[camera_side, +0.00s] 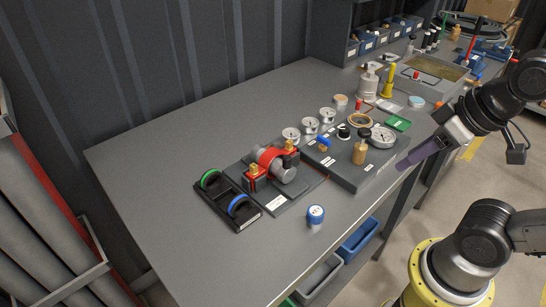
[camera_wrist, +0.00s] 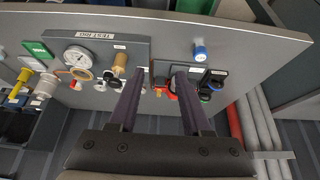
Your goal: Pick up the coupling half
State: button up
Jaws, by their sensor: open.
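A red and grey assembly with brass-coloured fittings (camera_side: 270,166) sits on a dark plate in the middle of the table. Its red parts look like the coupling, but I cannot tell one half from the other. In the wrist view its red part (camera_wrist: 160,83) shows partly between and beyond the fingers, with some of it hidden by the right finger.
A gauge board (camera_side: 345,178) stands between the assembly and my gripper. A black rack with green and blue rings (camera_side: 222,199) lies left of the assembly. A blue-topped white container (camera_side: 316,216) stands in front. The table's left end is clear.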

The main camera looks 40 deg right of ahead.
dwell(0.4)
jog(key=shift+o, duration=0.5)
